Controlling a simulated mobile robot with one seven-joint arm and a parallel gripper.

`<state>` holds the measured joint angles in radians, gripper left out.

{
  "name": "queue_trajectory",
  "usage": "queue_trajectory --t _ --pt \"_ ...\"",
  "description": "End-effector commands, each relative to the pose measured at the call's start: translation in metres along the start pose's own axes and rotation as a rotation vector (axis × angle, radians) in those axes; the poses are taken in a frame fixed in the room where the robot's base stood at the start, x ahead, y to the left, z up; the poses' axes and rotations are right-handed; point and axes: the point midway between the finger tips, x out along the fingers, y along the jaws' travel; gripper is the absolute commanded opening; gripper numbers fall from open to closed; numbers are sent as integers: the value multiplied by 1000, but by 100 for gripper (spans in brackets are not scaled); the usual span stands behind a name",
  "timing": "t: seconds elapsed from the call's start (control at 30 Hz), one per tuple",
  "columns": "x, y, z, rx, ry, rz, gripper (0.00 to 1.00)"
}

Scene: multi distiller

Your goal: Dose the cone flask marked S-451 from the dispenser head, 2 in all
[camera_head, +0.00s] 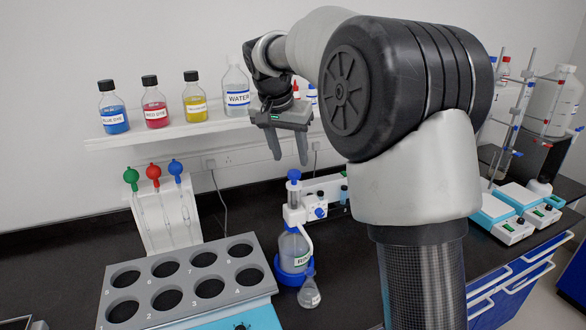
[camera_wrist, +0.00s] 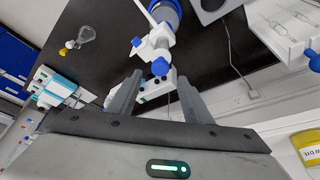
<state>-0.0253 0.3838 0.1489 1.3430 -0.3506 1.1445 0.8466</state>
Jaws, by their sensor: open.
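The dispenser head (camera_head: 293,215) is white with a blue plunger knob (camera_head: 294,175) and sits upright on a clear bottle (camera_head: 292,250) in a blue holder. A small cone flask (camera_head: 309,295) stands in front of it, near the spout; its label is too small to read. My gripper (camera_head: 290,160) is open and empty, its fingers pointing down just above the knob. In the wrist view the blue knob (camera_wrist: 160,67) shows between the tips of my open gripper (camera_wrist: 157,78), apparently beyond them; contact cannot be told.
A grey rack (camera_head: 225,262) with numbered holes stands at front left. A pipette stand (camera_head: 165,222) is behind it. Dye bottles (camera_head: 155,105) and a water bottle (camera_head: 236,95) line the shelf.

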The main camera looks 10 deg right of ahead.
Motion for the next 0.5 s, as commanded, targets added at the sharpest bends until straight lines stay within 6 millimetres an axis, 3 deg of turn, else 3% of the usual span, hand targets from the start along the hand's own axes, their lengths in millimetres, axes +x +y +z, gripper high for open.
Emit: queue_trajectory --t 0.2,0.5 --pt "39 0 0 0 -2 1 45" --pt "57 0 0 0 1 -1 45"
